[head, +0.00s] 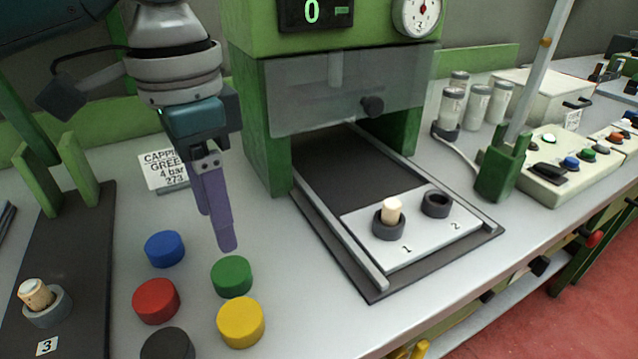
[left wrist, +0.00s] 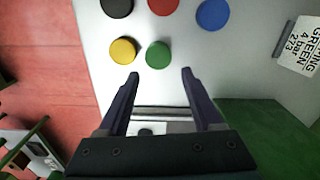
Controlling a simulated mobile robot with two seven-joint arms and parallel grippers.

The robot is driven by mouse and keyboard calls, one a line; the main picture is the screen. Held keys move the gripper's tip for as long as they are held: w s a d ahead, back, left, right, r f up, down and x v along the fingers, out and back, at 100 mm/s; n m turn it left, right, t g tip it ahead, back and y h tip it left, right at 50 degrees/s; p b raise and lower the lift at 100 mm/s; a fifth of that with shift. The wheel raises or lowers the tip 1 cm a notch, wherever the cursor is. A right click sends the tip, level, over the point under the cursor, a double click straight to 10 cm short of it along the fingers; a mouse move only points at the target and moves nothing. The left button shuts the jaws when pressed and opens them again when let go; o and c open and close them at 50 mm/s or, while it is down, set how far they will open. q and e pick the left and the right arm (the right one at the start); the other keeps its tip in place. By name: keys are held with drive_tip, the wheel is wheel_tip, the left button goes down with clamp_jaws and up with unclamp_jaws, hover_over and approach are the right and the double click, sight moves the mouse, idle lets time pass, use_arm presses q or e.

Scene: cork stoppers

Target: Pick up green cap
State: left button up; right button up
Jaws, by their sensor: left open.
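The green cap (head: 232,276) lies on the light grey bench top, with the yellow cap (head: 240,321) in front of it and the red cap (head: 156,300) to its left. My left gripper (head: 226,245) points down just behind and above the green cap, apart from it. In the left wrist view the green cap (left wrist: 158,54) shows beyond the two fingertips, in line with the gap between them. The left gripper (left wrist: 160,72) is open and empty. My right gripper is not in view.
A blue cap (head: 165,249) and a black cap (head: 168,344) lie nearby. A green press (head: 262,120) stands to the right, with a sliding plate (head: 420,245) holding sockets 1 and 2. A corked holder (head: 47,306) stands at left by label 3. A paper sign (head: 162,170) lies behind the gripper.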

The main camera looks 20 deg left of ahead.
sight(232, 269)
use_arm(q)
drive_tip(key=f, duration=0.4)
drive_tip(key=f+b, duration=0.1)
drive_tip(key=f, duration=0.3)
drive_tip(key=shift+d+f, duration=0.2)
drive_tip(key=shift+f, duration=0.1)
drive_tip(key=shift+c, duration=0.4)
drive_tip(key=c, duration=0.9)
